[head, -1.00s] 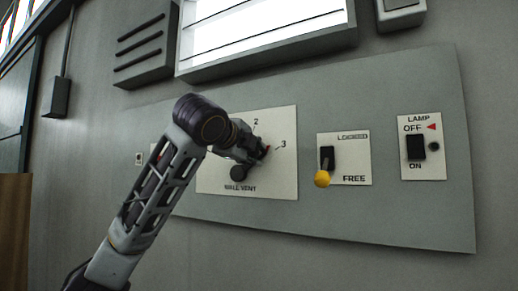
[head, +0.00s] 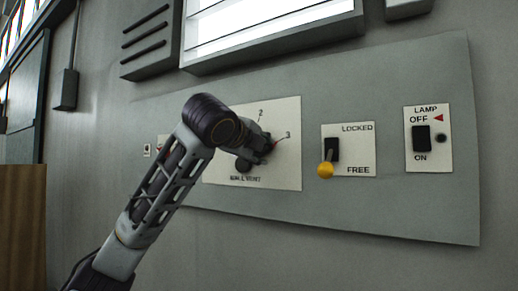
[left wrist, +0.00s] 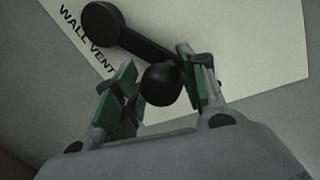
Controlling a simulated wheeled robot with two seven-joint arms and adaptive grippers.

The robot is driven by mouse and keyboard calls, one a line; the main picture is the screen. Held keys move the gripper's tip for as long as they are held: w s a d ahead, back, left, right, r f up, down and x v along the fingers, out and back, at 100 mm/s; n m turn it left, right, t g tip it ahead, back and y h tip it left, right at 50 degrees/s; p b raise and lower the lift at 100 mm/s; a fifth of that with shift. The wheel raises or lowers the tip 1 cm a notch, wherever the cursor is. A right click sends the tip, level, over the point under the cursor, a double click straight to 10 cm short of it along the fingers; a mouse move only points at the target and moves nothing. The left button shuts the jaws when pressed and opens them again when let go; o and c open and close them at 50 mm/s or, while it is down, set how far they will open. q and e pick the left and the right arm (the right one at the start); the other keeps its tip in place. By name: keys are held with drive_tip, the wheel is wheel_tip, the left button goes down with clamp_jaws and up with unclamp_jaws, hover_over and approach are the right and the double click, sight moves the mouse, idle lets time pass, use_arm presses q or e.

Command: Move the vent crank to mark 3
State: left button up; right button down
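The vent crank is black, on a white WALL VENT plate (head: 222,174) with marks 2 and 3. Its round hub (head: 243,166) shows below my left gripper (head: 268,150). In the left wrist view the crank arm (left wrist: 140,47) runs from the hub to a black ball knob (left wrist: 160,85). The green pads of my left gripper (left wrist: 160,88) stand on both sides of the knob, close against it. In the head view the gripper covers the crank's outer end, which lies toward mark 3 (head: 288,135). A small red spot shows beside it. My right gripper is out of view.
Right of the vent plate, a lever with a yellow knob (head: 325,170) sits on a LOCKED/FREE plate, at its lower side. Further right is a LAMP switch (head: 422,139). A window and a louvred box (head: 150,43) are above. The panel between plates is clear.

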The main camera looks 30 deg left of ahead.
use_arm(q)
drive_tip(key=shift+o, duration=0.8)
drive_tip(key=shift+s+r, duration=0.1)
drive_tip(key=shift+s, duration=0.05)
drive_tip(key=a+v, duration=0.1)
drive_tip(key=v, duration=1)
drive_tip(key=shift+s+d, duration=0.35)
drive_tip(key=shift+d, duration=0.2)
